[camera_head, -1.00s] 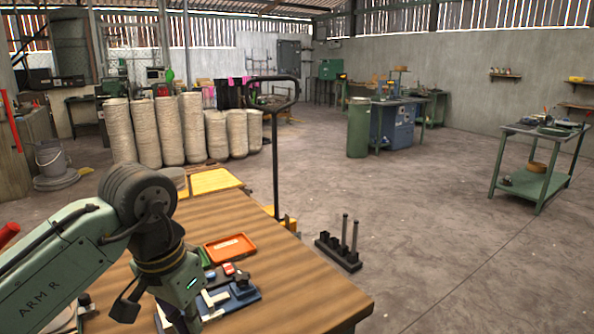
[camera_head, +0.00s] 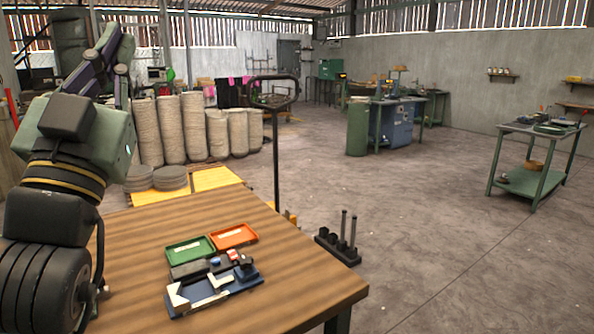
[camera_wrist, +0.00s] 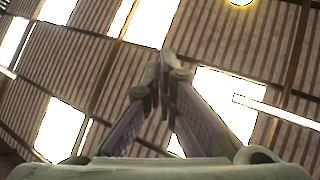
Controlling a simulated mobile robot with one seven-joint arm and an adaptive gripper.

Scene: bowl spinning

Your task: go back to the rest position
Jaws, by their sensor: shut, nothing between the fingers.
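My gripper (camera_head: 118,40) is raised at the upper left of the head view and points up, well above the wooden table (camera_head: 300,290). In the wrist view the two fingers (camera_wrist: 165,72) meet at their tips against the roof, with nothing between them. My arm fills the left edge of the head view and hides the table's left part.
On the table are a green tray (camera_head: 190,251), an orange tray (camera_head: 233,237) and a blue tool block (camera_head: 240,283). Beyond stand grey discs (camera_head: 170,178), tall pale rolls (camera_head: 170,130) and a pallet-jack handle (camera_head: 276,150).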

